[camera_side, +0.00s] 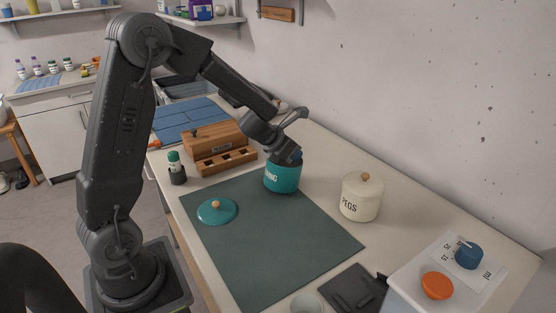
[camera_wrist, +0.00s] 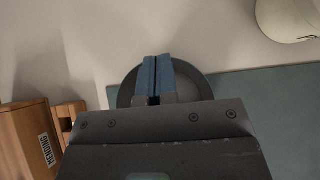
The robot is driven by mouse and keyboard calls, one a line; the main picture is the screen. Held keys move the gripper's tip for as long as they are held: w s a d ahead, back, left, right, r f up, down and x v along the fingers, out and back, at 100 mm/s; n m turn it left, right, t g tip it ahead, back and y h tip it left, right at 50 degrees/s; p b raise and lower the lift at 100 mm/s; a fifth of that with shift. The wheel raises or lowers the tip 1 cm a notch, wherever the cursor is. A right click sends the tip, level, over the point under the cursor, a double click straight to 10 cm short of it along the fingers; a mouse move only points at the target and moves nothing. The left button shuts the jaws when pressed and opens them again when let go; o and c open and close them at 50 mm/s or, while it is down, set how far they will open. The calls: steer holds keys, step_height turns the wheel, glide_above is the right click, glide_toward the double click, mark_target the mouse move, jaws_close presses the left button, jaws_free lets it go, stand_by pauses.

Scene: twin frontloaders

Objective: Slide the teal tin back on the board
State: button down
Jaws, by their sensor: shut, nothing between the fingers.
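The teal tin (camera_side: 282,180) stands upright with no lid on, near the back edge of the dark green board (camera_side: 262,240). In the wrist view its dark round opening (camera_wrist: 192,82) lies across the board's edge, partly over the pale counter. The teal lid (camera_side: 217,211) with a light knob lies apart on the board, at its left. My gripper (camera_side: 292,158) is over the tin's mouth. Its two blue fingers (camera_wrist: 157,65) are together and empty. In the side view the tips are mostly hidden, so I cannot tell how deep they reach or whether they touch the wall.
A cream lidded PEGS jar (camera_side: 361,198) stands right of the tin. A wooden box (camera_side: 215,148) and slotted block stand at the left, with a green-capped bottle (camera_side: 176,167) nearby. A white stand with an orange knob (camera_side: 437,286) is at front right. The board's middle is clear.

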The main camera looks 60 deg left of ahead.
steer(key=w, duration=1.1)
steer(key=shift+w, duration=0.4)
steer(key=shift+s, duration=0.1)
steer(key=s+d+r+n+t+y, duration=0.2)
steer(key=s+r+n+y, duration=0.1)
steer(key=s+r+n, duration=0.7)
steer(key=s+d+r+n+t+y, duration=0.2)
steer(key=s+r+n, duration=0.6)
steer(key=s+n, duration=0.3)
steer(key=s+d+f+n+g+h, duration=0.2)
steer(key=s+d+n+g, duration=0.1)
steer(key=s+d+n, duration=0.3)
steer(key=s+d+f+n+g+h, duration=0.3)
steer(key=s+d+n+g, duration=0.1)
steer(key=s+n, duration=0.5)
steer(key=shift+s+d+f, duration=0.25)
steer(key=shift+s+d, duration=0.65)
steer(key=shift+s, duration=0.1)
